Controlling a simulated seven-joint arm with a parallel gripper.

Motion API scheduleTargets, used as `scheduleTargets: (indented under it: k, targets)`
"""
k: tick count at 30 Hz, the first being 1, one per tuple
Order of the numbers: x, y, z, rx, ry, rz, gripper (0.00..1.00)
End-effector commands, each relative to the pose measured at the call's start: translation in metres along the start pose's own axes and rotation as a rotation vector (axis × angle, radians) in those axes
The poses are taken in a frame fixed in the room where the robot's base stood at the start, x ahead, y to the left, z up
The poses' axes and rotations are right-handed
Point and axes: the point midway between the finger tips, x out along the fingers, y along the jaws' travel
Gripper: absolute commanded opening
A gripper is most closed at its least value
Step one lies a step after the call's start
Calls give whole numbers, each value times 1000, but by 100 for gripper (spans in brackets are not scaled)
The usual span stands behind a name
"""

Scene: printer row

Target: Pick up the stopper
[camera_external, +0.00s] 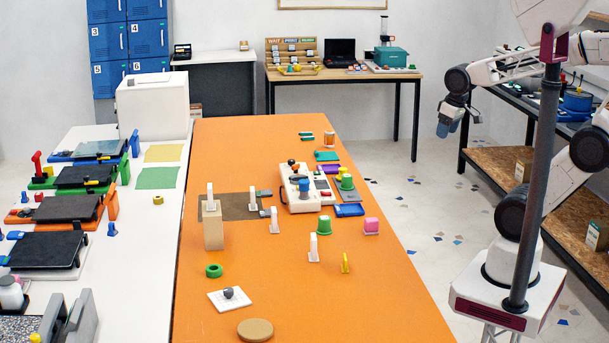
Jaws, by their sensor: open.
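No single thing stands out plainly as the stopper. One candidate is a dark grey knob (228,292) on a white square plate (218,303) near the front of the orange table. Small white upright pieces with flat feet stand farther back, such as one piece (313,248) right of the middle and another (274,221) beside the brown mat. My gripper (449,122) hangs over the floor beyond the table's right edge, well away from all of these. It is open, with nothing visible in it.
The table's front right is bare. A white table with several presses stands left.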

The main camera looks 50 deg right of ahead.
Motion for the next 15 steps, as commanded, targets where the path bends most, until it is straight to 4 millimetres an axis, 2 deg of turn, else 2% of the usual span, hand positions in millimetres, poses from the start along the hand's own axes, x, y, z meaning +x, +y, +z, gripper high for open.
scheduleTargets:
  k: [8, 15]
  targets:
    - [1, 0, -2, 10, -6, -5, 65]
    - [9, -3, -19, 95, -51, -53, 65]
